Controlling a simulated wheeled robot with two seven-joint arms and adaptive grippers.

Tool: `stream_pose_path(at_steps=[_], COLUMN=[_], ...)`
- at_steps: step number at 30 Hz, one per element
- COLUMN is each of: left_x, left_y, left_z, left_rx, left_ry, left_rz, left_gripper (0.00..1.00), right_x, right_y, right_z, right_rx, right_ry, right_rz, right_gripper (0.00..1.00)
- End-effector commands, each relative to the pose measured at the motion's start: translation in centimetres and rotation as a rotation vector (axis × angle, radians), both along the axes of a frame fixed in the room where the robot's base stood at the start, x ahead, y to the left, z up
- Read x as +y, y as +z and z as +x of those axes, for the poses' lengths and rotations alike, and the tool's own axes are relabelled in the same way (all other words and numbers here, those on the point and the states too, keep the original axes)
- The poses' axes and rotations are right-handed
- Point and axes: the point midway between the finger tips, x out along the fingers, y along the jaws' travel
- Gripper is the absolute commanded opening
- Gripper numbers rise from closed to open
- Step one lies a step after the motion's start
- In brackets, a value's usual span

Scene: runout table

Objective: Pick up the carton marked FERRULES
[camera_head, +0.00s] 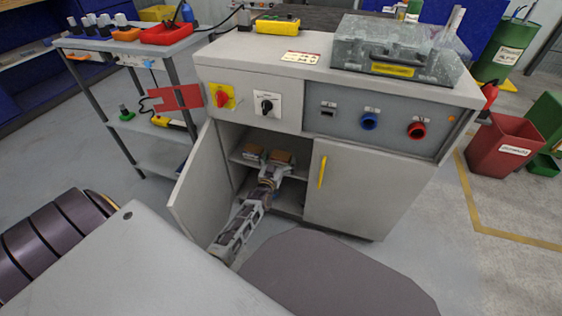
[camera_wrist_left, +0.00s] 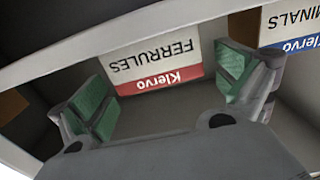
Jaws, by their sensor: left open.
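The FERRULES carton (camera_wrist_left: 152,62) shows its white label with a red Klervo band, upside down, in the left wrist view. In the head view it appears to be the right one of two brown cartons (camera_head: 280,156) on the shelf inside the cabinet. My left gripper (camera_wrist_left: 166,82) is open, its green-padded fingers on either side of the label; contact cannot be told. In the head view my left gripper (camera_head: 279,172) reaches through the open cabinet front, partly hiding the carton's lower part. My right gripper is not in view.
A TERMINALS carton (camera_wrist_left: 292,25) with a blue band stands close beside it. The cabinet's left door (camera_head: 200,187) stands open beside my left arm; its right door (camera_head: 365,192) is shut. The cabinet top holds a clear case (camera_head: 400,50). A tool trolley (camera_head: 150,120) stands left.

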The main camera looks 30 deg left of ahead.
Motion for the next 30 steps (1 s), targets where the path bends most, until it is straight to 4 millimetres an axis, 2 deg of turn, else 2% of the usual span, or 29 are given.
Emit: stream_pose_path(at_steps=[16,28,30], left_x=[0.02,0.01,0.01], left_y=[0.01,0.0,0.08], left_z=[0.16,0.15,0.18], left_rx=[0.001,0.001,-0.001], left_ry=[0.0,0.0,0.0], left_rz=[0.0,0.0,0.0], left_gripper=[0.99,0.47,0.47], right_x=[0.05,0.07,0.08], right_y=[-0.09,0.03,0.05], right_z=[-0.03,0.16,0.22], right_rx=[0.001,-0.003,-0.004], right_ry=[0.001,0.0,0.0], right_rz=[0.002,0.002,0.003], right_gripper=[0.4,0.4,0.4])
